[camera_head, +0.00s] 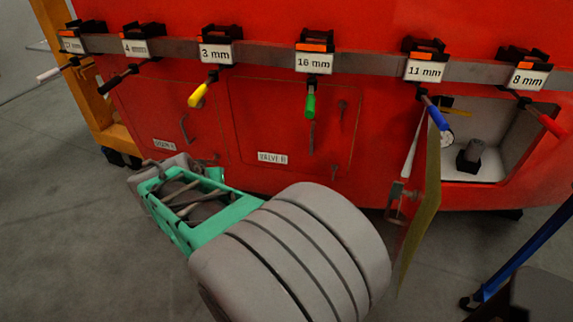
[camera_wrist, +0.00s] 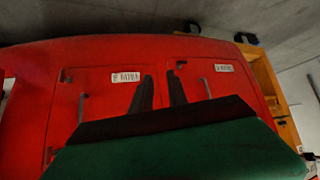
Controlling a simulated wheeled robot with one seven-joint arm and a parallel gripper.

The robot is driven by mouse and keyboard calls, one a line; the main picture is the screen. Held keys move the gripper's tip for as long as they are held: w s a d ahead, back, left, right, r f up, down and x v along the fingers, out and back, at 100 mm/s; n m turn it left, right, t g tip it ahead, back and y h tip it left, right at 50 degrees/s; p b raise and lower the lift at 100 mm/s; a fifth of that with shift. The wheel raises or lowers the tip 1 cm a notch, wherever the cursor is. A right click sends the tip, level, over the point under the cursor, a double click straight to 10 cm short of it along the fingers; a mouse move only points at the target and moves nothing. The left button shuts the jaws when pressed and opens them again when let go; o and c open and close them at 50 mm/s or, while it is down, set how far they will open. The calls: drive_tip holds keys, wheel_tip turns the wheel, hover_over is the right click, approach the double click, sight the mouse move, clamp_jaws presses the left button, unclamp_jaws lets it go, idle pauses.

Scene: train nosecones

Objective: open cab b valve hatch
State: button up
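The valve B hatch (camera_head: 265,115) is a red panel lying shut, flush in the red train nose, with a white "VALVE B" label (camera_head: 272,157) at its lower left. A grey handle (camera_head: 310,142) and small latches (camera_head: 341,105) are on its right side. In the wrist view the hatch (camera_wrist: 105,98) appears upside down, its handle (camera_wrist: 82,106) to the left. My gripper (camera_head: 185,163) is below and left of hatch B, in front of the lower edge of the valve A hatch (camera_head: 150,110). In the wrist view its dark fingers (camera_wrist: 160,92) stand apart with nothing between them.
A rail (camera_head: 270,52) with several coloured hanging tools crosses above the hatches. At right a hatch door (camera_head: 422,195) stands open beside a white compartment (camera_head: 510,135). A yellow post (camera_head: 75,75) is left; a blue bar (camera_head: 530,245) is lower right.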

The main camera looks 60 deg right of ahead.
drive_tip(key=s+d+f+m+g+h+b, duration=0.1)
drive_tip(key=s+d+f+m+h+b, duration=0.15)
drive_tip(key=d, duration=0.35)
drive_tip(key=s+d+f+m+g+h+b, duration=0.1)
drive_tip(key=d+f+h, duration=0.15)
drive_tip(key=d, duration=0.35)
drive_tip(key=m+g+h+b, duration=0.3)
drive_tip(key=m+h+b, duration=0.2)
drive_tip(key=h+b, duration=0.1)
approach(311, 144)
drive_tip(key=d, duration=0.3)
drive_tip(key=shift+n, duration=0.25)
drive_tip(key=d, duration=0.6)
drive_tip(key=shift+d, duration=0.4)
drive_tip(key=shift+d+r, duration=0.1)
drive_tip(key=shift+d, duration=0.35)
clamp_jaws()
